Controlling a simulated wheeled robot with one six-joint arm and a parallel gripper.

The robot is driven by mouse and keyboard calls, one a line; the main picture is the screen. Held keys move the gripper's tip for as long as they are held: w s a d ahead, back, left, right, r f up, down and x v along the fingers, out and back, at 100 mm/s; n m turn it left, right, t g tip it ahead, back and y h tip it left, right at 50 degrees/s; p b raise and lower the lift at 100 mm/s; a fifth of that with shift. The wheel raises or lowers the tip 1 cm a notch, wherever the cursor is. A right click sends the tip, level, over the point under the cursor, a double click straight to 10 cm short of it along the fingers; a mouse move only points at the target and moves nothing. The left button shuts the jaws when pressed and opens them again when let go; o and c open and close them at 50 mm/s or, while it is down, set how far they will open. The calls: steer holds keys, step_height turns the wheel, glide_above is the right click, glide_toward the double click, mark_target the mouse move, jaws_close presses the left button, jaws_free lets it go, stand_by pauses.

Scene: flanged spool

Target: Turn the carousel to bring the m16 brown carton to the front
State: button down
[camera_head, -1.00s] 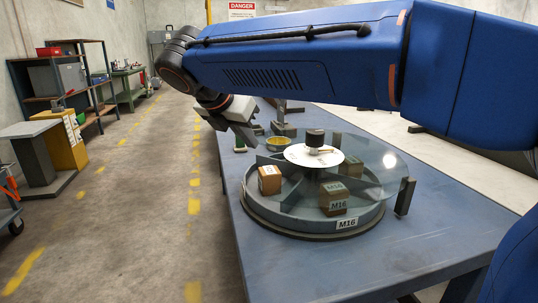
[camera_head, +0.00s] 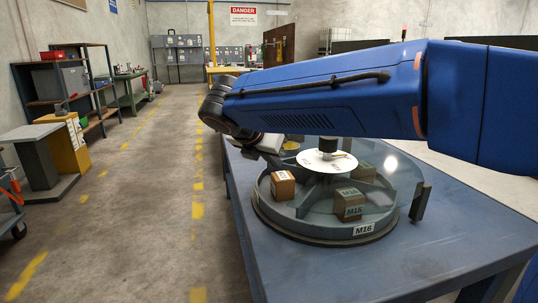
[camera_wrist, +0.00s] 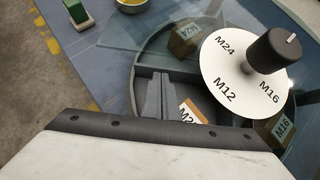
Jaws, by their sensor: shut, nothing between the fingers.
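The round grey carousel (camera_head: 300,222) sits on the blue table under a clear cover. The brown M16 carton (camera_head: 348,205) is in its near-right part, slightly left of the M16 label (camera_head: 363,230) on the front of the base. It also shows at the right in the wrist view (camera_wrist: 281,130). A second carton (camera_head: 283,186) is at the left, and a third (camera_head: 363,173) is toward the back right. My gripper (camera_wrist: 158,88) is shut and empty over a left compartment, beside a partly hidden carton (camera_wrist: 190,112). Whether it touches anything cannot be told.
A white disc (camera_wrist: 235,82) marked M24, M12 and M16 with a black knob (camera_wrist: 275,50) tops the carousel. A dark post (camera_head: 420,202) stands at its right. The near table is clear.

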steer(key=shift+w+d+f, duration=0.2)
steer(key=shift+w+f, duration=0.2)
steer(key=shift+f, duration=0.05)
steer(key=shift+w+d+m+g+h, duration=0.15)
steer(key=shift+w+m+h, duration=0.05)
steer(key=shift+w+m, duration=0.2)
steer(key=shift+w+d+m+g+h, duration=0.1)
steer(key=shift+w+m+g+h, duration=0.15)
steer(key=shift+w, duration=0.2)
steer(key=shift+r, duration=0.1)
